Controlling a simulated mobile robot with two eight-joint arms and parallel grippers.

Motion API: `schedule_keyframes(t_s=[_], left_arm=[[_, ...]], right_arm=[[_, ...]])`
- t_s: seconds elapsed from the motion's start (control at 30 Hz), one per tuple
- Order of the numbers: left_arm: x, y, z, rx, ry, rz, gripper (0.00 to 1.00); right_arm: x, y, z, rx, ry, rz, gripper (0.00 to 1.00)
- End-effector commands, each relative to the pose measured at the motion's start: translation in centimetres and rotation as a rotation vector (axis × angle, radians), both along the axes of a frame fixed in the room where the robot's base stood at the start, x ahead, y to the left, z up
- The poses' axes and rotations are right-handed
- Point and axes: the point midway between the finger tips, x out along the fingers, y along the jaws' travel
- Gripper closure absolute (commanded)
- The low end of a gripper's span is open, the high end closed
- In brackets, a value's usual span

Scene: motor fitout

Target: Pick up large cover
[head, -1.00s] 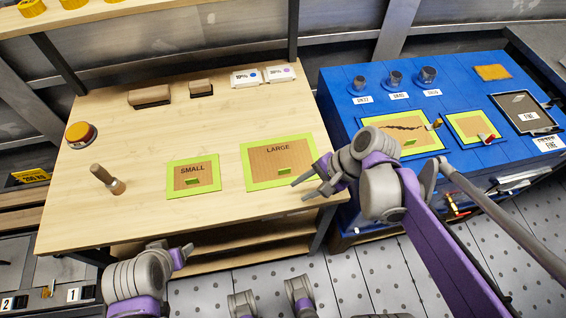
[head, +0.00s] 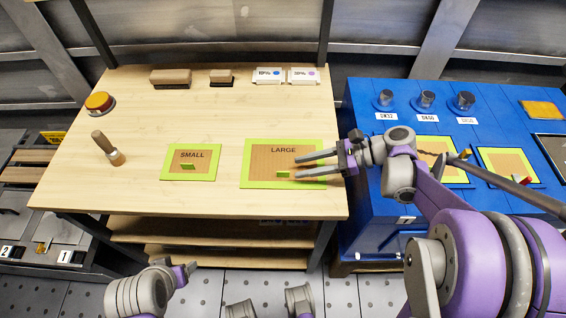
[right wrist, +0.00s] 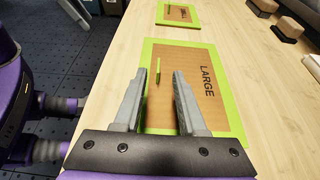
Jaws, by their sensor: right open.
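The large cover (head: 262,155) is a brown panel with a lime-green border and the word LARGE. It lies flat on the wooden table, with a small green upright handle (head: 283,174) near its front edge. My right gripper (head: 296,167) is open over the cover's right part, its fingers pointing left towards the handle. Nothing is between the fingers. My left gripper (head: 183,271) is low in front of the table; its jaw state is unclear.
The small cover (head: 205,155) lies left of the large one. A wooden-handled brush (head: 107,148) and a yellow-orange button (head: 99,103) are further left. A blue workbench (head: 365,105) stands to the right.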

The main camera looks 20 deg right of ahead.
Motion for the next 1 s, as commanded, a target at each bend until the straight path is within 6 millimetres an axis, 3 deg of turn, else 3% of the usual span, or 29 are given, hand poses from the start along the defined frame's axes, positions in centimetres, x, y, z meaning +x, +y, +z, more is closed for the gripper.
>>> schedule_keyframes(t_s=[0.5,0.8,1.0], left_arm=[[0.0,0.0,-1.1,0.0,0.004,0.0,0.34],[0.0,0.0,-1.1,0.0,0.004,0.0,0.34],[0.0,0.0,-1.1,0.0,0.004,0.0,0.34]], right_arm=[[1.2,5.2,-2.7,-0.001,-0.001,0.002,0.59],[1.4,5.6,-2.8,-0.001,-0.002,0.001,0.59],[1.4,5.6,-2.8,-0.002,-0.001,0.001,0.94]])
